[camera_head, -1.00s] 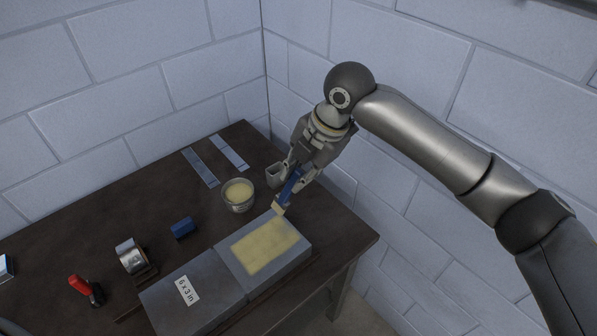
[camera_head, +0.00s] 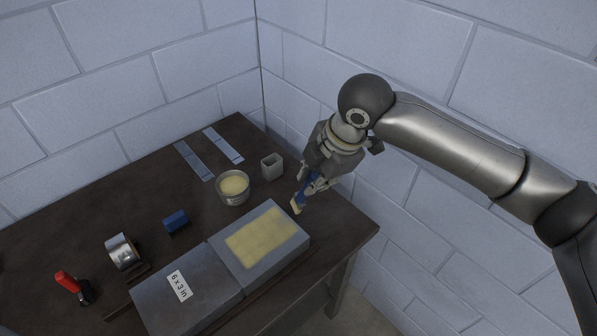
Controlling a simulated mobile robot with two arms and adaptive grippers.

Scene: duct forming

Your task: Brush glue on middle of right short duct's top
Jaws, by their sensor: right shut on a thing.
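The right short duct (camera_head: 262,274) is a grey box on the table, with a pale yellow glue patch (camera_head: 256,243) across the middle of its top. My right gripper (camera_head: 313,184) is shut on the blue handle of a brush (camera_head: 300,199). The brush points down, its pale bristles just beyond the duct's right end; I cannot tell how high above the table they are. A glue pot (camera_head: 232,188) with yellow glue stands behind the duct. My left gripper is not in view.
Another grey duct (camera_head: 200,312) with a "6 x 3 in" label adjoins on the left. A small grey cup (camera_head: 271,167), two metal strips (camera_head: 194,161), a blue block (camera_head: 176,221), a tape roll (camera_head: 122,252) and a red-handled tool (camera_head: 72,286) lie on the dark table (camera_head: 130,205). Walls stand behind and right.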

